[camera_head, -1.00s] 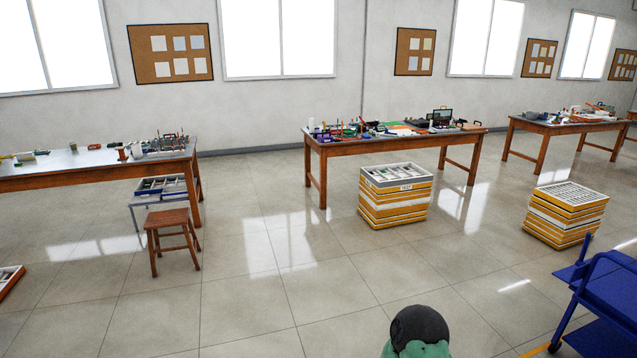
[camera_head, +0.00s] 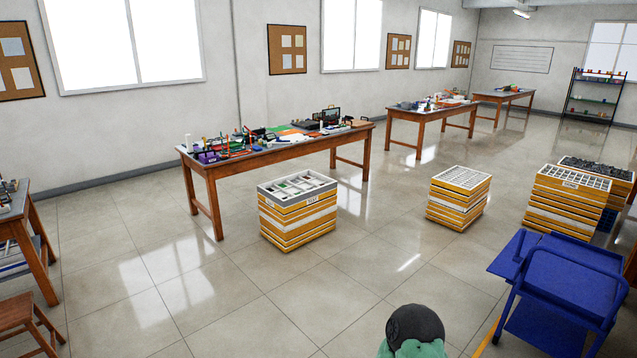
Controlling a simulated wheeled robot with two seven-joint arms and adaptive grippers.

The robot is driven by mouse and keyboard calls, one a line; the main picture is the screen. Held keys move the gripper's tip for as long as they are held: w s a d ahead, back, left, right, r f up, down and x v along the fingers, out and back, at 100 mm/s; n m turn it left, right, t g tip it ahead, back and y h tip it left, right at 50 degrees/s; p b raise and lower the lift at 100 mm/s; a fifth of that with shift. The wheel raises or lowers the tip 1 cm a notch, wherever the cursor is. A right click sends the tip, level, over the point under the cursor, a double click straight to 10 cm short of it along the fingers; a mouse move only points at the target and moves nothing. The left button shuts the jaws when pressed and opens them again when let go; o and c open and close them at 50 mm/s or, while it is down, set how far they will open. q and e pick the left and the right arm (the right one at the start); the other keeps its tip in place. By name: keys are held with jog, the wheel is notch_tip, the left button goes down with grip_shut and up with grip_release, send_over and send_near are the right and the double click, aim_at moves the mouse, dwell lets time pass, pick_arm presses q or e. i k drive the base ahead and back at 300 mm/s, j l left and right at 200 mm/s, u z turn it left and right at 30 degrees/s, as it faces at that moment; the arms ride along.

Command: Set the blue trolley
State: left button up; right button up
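The blue trolley (camera_head: 568,268) stands on the floor at the lower right of the head view. Neither of my grippers shows in the head view. A dark rounded part with green below it, at the bottom middle, appears to be mine.
Stacks of yellow and white trays (camera_head: 298,212), (camera_head: 458,197) and (camera_head: 567,200) stand on the floor. A cluttered workbench (camera_head: 275,157) is behind them. A wooden stool (camera_head: 28,318) is at the lower left. The tiled floor (camera_head: 225,300) in front is clear.

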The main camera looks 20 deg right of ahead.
aim_at(568, 288)
jog(key=i+l+z, duration=0.2)
jog(key=z, duration=0.2)
jog(key=i+l+z, duration=0.1)
jog(key=i+z, duration=0.45)
jog(key=z, duration=0.2)
jog(key=i+z, duration=0.35)
jog(key=i+l+z, duration=0.35)
jog(key=l, duration=0.2)
jog(key=i+l+z, duration=0.35)
jog(key=i+l, duration=0.05)
jog(key=l, duration=0.05)
